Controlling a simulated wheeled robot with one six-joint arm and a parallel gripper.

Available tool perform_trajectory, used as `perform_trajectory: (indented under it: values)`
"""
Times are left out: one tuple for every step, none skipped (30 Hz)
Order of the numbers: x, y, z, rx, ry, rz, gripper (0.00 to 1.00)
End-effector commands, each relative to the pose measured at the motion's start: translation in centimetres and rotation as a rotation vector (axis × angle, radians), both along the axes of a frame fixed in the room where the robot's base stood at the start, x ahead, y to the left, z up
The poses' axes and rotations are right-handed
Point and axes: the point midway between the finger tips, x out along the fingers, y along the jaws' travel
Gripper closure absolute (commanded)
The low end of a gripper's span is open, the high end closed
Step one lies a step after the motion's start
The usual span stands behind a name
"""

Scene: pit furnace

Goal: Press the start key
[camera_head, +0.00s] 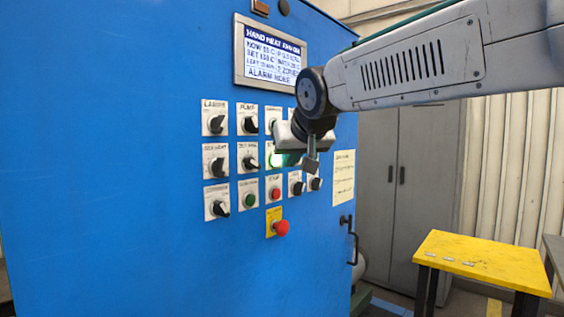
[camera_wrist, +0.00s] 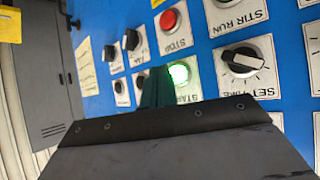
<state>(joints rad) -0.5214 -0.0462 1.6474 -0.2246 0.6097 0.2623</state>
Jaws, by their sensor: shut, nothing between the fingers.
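The start key is a round green button, lit bright. In the wrist view the start key (camera_wrist: 179,73) sits on a white plate lettered START, which appears upside down. I cannot tell whether the fingertips touch the key. The gripper body hides part of the START plate.
The blue cabinet (camera_head: 120,150) carries rows of knobs, a red stop button (camera_head: 275,193), a green stir run button (camera_head: 249,200) and a protruding red mushroom button (camera_head: 281,228). A display (camera_head: 270,54) is above. A yellow table (camera_head: 482,262) and grey locker (camera_head: 405,200) stand right.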

Motion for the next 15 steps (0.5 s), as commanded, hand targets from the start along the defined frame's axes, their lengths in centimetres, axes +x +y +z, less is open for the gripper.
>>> perform_trajectory:
  values:
    - [-0.2,-0.3,0.0,0.001,-0.001,-0.001,1.0]
    - [-0.4,-0.5,0.0,0.001,-0.001,-0.001,1.0]
    - [-0.6,-0.8,0.1,0.001,-0.001,-0.001,1.0]
    - [-0.8,-1.0,0.1,0.001,-0.001,-0.001,1.0]
    - [-1.0,-1.3,0.1,0.001,-0.001,-0.001,1.0]
    - [-1.2,-1.6,0.1,0.001,-0.001,-0.001,1.0]
    - [-1.4,-1.8,0.0,0.001,-0.001,-0.001,1.0]
    - [-1.6,-2.1,0.1,0.001,-0.001,-0.002,1.0]
    - [-1.8,-2.4,0.1,0.001,-0.001,-0.001,1.0]
    - [-2.0,-2.6,0.1,0.001,-0.001,-0.001,1.0]
    - [-2.2,-2.9,0.1,0.0,-0.001,-0.001,1.0]
    - [-2.4,-3.1,0.1,0.001,-0.001,-0.001,1.0]
    - [-2.6,-3.3,0.1,0.001,-0.001,-0.001,1.0]
    - [-2.7,-3.4,0.1,0.002,0.0,-0.001,1.0]
    - [-2.9,-3.6,0.1,0.001,-0.001,-0.001,1.0]
